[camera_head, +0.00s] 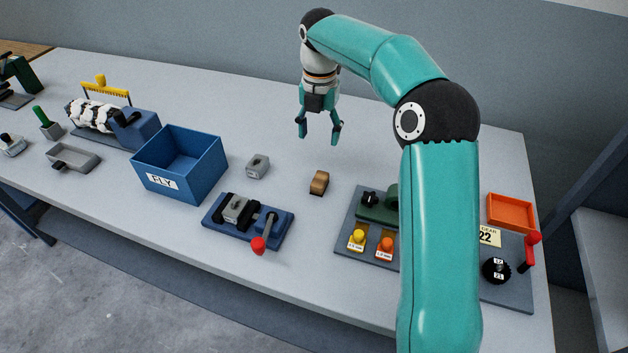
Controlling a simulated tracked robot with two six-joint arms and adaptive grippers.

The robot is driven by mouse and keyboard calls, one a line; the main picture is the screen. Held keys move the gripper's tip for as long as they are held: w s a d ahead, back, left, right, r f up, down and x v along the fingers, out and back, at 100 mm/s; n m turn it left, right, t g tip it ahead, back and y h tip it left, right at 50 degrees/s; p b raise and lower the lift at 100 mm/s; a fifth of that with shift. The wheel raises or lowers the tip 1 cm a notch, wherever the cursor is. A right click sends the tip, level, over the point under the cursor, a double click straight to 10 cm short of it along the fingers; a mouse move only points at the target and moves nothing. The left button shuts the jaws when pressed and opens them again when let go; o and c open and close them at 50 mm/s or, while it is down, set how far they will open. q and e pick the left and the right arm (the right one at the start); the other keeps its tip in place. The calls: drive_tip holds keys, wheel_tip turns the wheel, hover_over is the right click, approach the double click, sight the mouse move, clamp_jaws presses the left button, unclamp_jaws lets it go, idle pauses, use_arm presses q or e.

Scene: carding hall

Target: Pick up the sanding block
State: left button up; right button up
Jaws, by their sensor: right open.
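The sanding block (319,182), a small brown block with a lighter tan side, sits on the grey table (222,87) near the middle. Nothing covers it. My right gripper (319,139) is open and empty, with its fingers pointing down. In the picture it appears just above and behind the block, apart from it. Its exact height over the table is hard to tell. My left gripper is not in view.
Left of the block are a grey metal piece (257,166), a blue fixture (270,229) with a red-knobbed lever, and a blue FLY box (187,153). Right are a grey panel (352,225) with knobs, partly hidden by my arm, and an orange tray (511,213).

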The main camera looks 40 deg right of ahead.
approach(321, 176)
wheel_tip(321, 176, down, 5)
drive_tip(key=shift+s+f, duration=0.1)
drive_tip(key=shift+f, duration=0.05)
drive_tip(key=shift+f+p, duration=0.3)
drive_tip(key=shift+f, duration=2.35)
clamp_jaws()
drive_tip(key=shift+r, duration=0.15)
wheel_tip(321, 176, up, 20)
drive_tip(key=shift+p, duration=0.45)
